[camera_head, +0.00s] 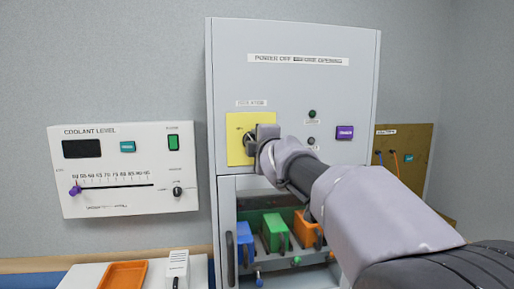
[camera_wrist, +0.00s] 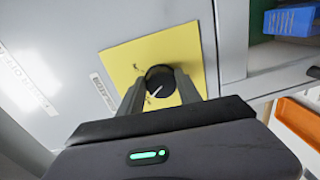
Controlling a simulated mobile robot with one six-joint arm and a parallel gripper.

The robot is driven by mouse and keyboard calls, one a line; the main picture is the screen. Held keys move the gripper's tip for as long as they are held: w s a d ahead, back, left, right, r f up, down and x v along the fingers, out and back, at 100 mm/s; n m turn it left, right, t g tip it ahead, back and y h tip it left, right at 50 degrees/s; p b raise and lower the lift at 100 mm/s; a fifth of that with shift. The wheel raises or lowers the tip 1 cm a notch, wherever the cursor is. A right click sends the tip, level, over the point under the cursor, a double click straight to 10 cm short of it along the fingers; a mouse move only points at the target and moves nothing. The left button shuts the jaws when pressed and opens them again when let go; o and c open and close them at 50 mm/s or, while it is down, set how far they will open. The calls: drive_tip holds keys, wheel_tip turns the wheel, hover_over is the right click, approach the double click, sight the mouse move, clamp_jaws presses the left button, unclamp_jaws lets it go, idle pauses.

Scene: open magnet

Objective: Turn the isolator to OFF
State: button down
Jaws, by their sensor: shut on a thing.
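The isolator is a round black knob (camera_wrist: 160,80) with a white pointer line, on a yellow square plate (camera_head: 236,153) on the grey cabinet's front. In the wrist view the yellow plate (camera_wrist: 190,45) appears turned, and the pointer line runs obliquely across the knob. My gripper (camera_wrist: 160,92) is shut on the knob, with one finger on each side of it. In the head view my gripper (camera_head: 254,141) covers much of the knob and the right part of the plate. The small marks on the plate are too small to read.
The cabinet (camera_head: 290,95) carries a "POWER OFF BEFORE OPENING" label (camera_head: 298,59), two small round indicators and a purple button (camera_head: 345,132). Below is an open bay with blue (camera_head: 245,241), green (camera_head: 275,232) and orange (camera_head: 306,228) blocks. A coolant panel (camera_head: 125,200) hangs left; an orange tray (camera_head: 123,275) lies below it.

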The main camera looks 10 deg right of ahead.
drive_tip(key=shift+n, duration=1.1)
drive_tip(key=shift+r, duration=0.1)
drive_tip(key=c, duration=0.8)
unclamp_jaws()
drive_tip(key=s, duration=1.1)
drive_tip(key=s+r, duration=0.1)
drive_tip(key=s, duration=0.5)
drive_tip(key=shift+s, duration=0.2)
